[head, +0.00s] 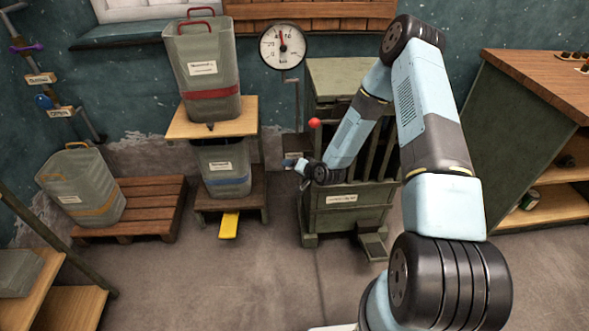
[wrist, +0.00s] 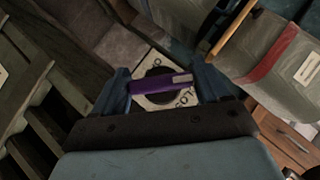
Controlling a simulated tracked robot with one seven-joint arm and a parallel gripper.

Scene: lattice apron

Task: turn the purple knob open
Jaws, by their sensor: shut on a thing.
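The purple knob (wrist: 150,85) shows in the wrist view as a bar handle with a pale mark near its right end. It lies over a dark round centre on a white plate (wrist: 153,62) with partly hidden black letters. My gripper (wrist: 164,84) has one finger at each end of the bar and is shut on it. In the head view my gripper (head: 293,163) is low, at the left front of the green slatted machine (head: 343,216). The knob cannot be made out there.
A red ball-topped lever (head: 314,123) stands just above my gripper in the head view. A round gauge (head: 283,46) is on the wall behind. Grey bins stand on a wooden stand (head: 183,125) to the left. A purple pipe handle (head: 28,48) is at far left. Floor in front is clear.

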